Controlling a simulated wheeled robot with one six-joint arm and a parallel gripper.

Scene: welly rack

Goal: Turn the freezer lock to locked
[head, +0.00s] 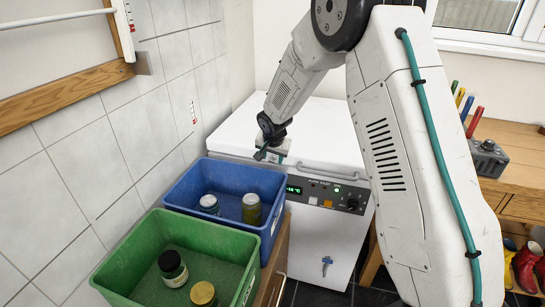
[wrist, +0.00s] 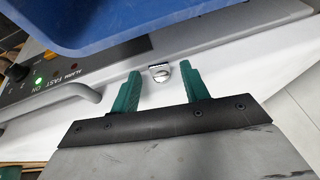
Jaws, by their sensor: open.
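The freezer lock (wrist: 160,74) is a small silver piece with a rounded knob on the freezer's pale surface. It shows in the wrist view between my green fingertips, and I cannot tell its turned position. I cannot make it out in the head view. My gripper (wrist: 161,80) is open and empty, with one finger on each side of the lock and visible gaps to it. In the head view my gripper (head: 266,155) is at the front left of the white freezer (head: 335,130). The control panel (head: 322,192) has a lit green display.
A blue crate (head: 180,190) with two jars stands close in front of the freezer's left side. A green crate (head: 125,262) with jars is nearer. The lid handle (head: 328,173) sticks out above the panel. A tiled wall is at the left, a wooden bench (head: 520,160) at the right.

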